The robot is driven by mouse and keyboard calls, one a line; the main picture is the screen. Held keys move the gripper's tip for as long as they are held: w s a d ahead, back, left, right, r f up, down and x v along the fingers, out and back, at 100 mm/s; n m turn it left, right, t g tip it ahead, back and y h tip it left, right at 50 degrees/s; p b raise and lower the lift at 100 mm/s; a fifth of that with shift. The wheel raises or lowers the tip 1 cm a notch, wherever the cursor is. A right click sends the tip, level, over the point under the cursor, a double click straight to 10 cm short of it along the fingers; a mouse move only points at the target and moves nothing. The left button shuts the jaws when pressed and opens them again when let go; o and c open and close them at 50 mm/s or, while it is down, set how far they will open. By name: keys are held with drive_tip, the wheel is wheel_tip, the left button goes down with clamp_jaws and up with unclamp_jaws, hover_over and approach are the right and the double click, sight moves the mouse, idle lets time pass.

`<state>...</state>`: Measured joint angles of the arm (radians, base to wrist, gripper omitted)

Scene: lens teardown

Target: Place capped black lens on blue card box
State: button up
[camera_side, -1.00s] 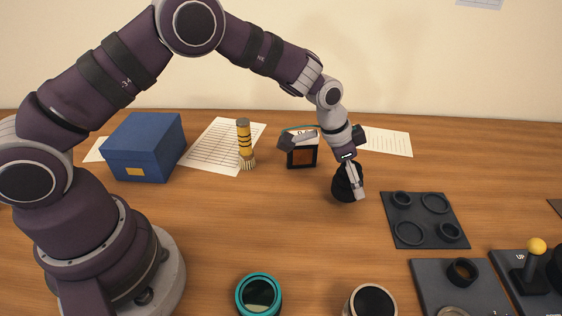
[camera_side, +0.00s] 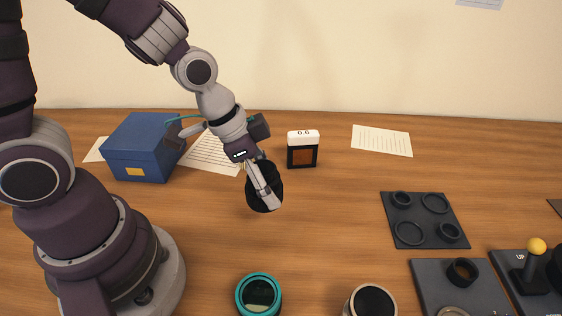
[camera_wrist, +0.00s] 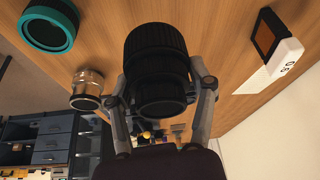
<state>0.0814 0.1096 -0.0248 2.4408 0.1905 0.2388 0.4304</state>
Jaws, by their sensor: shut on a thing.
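My gripper (camera_side: 262,184) is shut on the black lens (camera_side: 264,197), one finger showing across its near side. In the wrist view the black lens (camera_wrist: 158,62) sits between both fingers of my gripper (camera_wrist: 165,95), with ribbed rings around its barrel. The lens appears held above the table, tilted. Whether its cap is on cannot be told. The blue card box (camera_side: 144,150), with a yellow label, stands closed at the back left, to the left of my gripper. Its top is bare in the side view.
A small black block with a white top marked 0.6 (camera_side: 303,148) stands right of my gripper. A teal-ringed lens (camera_side: 259,295) and a silver lens (camera_side: 370,301) stand at the front. A grey tray of rings (camera_side: 424,221) lies right. The yellow-banded cylinder is hidden behind my arm.

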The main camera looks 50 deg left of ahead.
wheel_tip(320, 180, up, 14)
drive_tip(key=shift+f, duration=0.25)
drive_tip(key=w+a+n+y, duration=0.1)
drive_tip(key=w+a+n, duration=0.2)
drive_tip(key=a, duration=0.6)
drive_tip(key=shift+a+n+t+y, duration=0.3)
drive_tip(key=shift+n+y, duration=0.1)
drive_tip(key=shift+n, duration=0.8)
drive_tip(key=n+g+y, duration=0.2)
drive_tip(key=n+y, duration=0.3)
drive_tip(key=n, duration=0.8)
hover_over(143, 124)
drive_tip(key=d, duration=0.2)
drive_tip(key=shift+s+a, duration=0.1)
drive_tip(key=shift+a, duration=0.1)
drive_tip(key=shift+n, duration=0.3)
drive_tip(key=f, duration=0.4)
drive_tip(key=shift+s+a, duration=0.2)
drive_tip(key=shift+s, duration=0.05)
wheel_tip(143, 124, down, 9)
drive_tip(key=shift+f, duration=0.1)
